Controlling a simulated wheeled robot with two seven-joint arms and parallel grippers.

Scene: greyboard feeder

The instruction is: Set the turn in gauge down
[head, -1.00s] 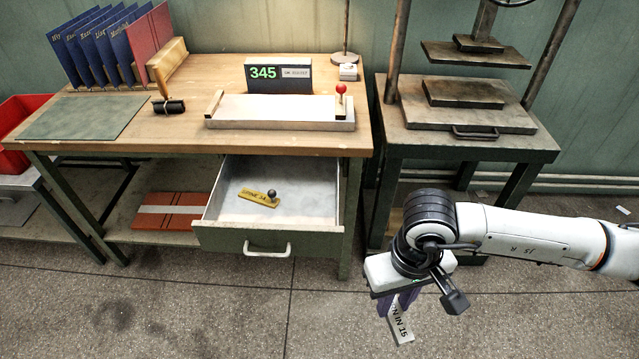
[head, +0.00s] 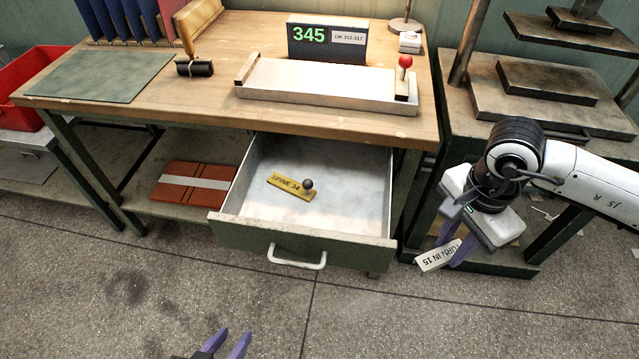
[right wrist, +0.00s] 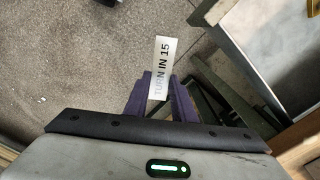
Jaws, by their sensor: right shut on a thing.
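The turn in gauge (head: 434,258) is a pale flat strip lettered "TURN IN 15". My right gripper (head: 455,251) is shut on it and holds it tilted in the air, right of the open drawer. In the right wrist view the gauge (right wrist: 161,62) sticks out from between the purple fingers (right wrist: 159,88), with the floor behind it. My left gripper (head: 232,341) shows only its purple fingers at the bottom edge; they are apart and empty, over the floor.
The open drawer (head: 318,247) holds a yellow "SPINE 34" gauge (head: 291,185) with a dark knob; the rest of its bottom is clear. On the bench (head: 205,110) are a green mat (head: 100,75), a roller (head: 195,68), a long metal tray (head: 320,98) and a "345" display (head: 325,40). A press stands right.

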